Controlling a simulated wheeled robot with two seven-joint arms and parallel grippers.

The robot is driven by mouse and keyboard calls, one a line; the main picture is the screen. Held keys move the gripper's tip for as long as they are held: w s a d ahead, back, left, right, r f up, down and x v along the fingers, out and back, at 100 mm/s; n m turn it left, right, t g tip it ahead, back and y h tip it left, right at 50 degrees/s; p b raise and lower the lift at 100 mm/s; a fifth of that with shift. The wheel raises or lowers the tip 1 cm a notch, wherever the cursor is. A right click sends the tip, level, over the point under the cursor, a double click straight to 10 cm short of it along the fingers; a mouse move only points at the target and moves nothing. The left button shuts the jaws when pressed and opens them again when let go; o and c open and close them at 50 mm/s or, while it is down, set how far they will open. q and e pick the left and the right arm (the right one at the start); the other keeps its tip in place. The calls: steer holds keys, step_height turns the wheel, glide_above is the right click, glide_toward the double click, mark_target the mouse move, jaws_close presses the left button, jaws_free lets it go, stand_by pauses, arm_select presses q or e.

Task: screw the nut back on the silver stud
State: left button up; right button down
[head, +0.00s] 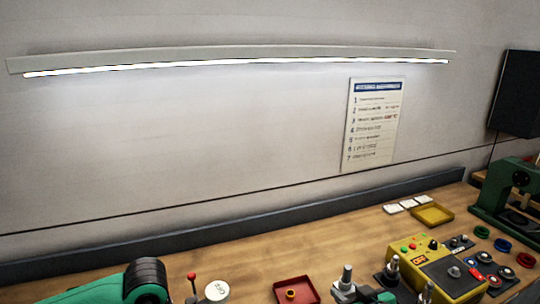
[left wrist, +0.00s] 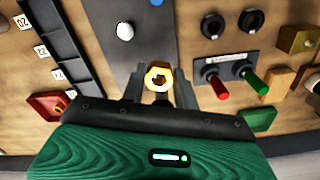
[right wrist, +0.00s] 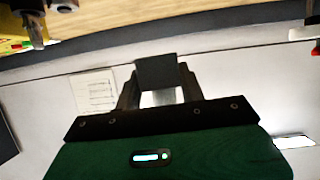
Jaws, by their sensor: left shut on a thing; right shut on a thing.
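In the left wrist view my left gripper (left wrist: 157,92) is shut on a brass-coloured hex nut (left wrist: 157,78), whose dark hole faces the camera. In the right wrist view my right gripper (right wrist: 157,85) is shut on a dark grey square block (right wrist: 156,70); what it belongs to is unclear. Which is the silver stud is unclear. Green parts there probably belong to my right gripper, cut off by the lower edge.
A red tray (head: 306,284) holds a small brass piece (head: 291,294). A red-knobbed lever (head: 191,276) and a white disc (head: 217,291) stand left of it. A yellow tray (head: 444,207) and a green machine (head: 513,190) are at the right. The bench behind the red tray is clear.

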steer(key=s+a+f+n+g+y, duration=0.1)
steer(key=a+n+y, duration=0.1)
steer(key=a, duration=0.4)
steer(key=s+a+f+n+g+y, duration=0.1)
steer(key=s+a+n+y, duration=0.1)
steer(key=a, duration=0.5)
steer(key=shift+s+n+g+y, duration=0.3)
steer(key=shift+n+y, duration=0.1)
steer(key=shift+y, duration=0.3)
arm_select(q)
steer(key=shift+d, duration=0.1)
steer(key=w+d+r+m, duration=0.2)
steer(key=w+d+r, duration=0.2)
steer(key=d+r, duration=0.7)
steer(key=w+d+r+m, duration=0.2)
steer(key=w+d+r, duration=0.3)
steer(key=d, duration=0.9)
steer(key=shift+s+d+f, duration=0.1)
steer(key=shift+s+f, duration=0.1)
steer(key=shift+f, duration=0.5)
steer(key=shift+s+d+f, duration=0.1)
steer(key=shift+s+f, duration=0.05)
steer(key=shift+f, duration=0.6)
steer(key=shift+s+f, duration=0.2)
steer(key=shift+f, duration=0.5)
steer(key=shift+f, duration=0.9)
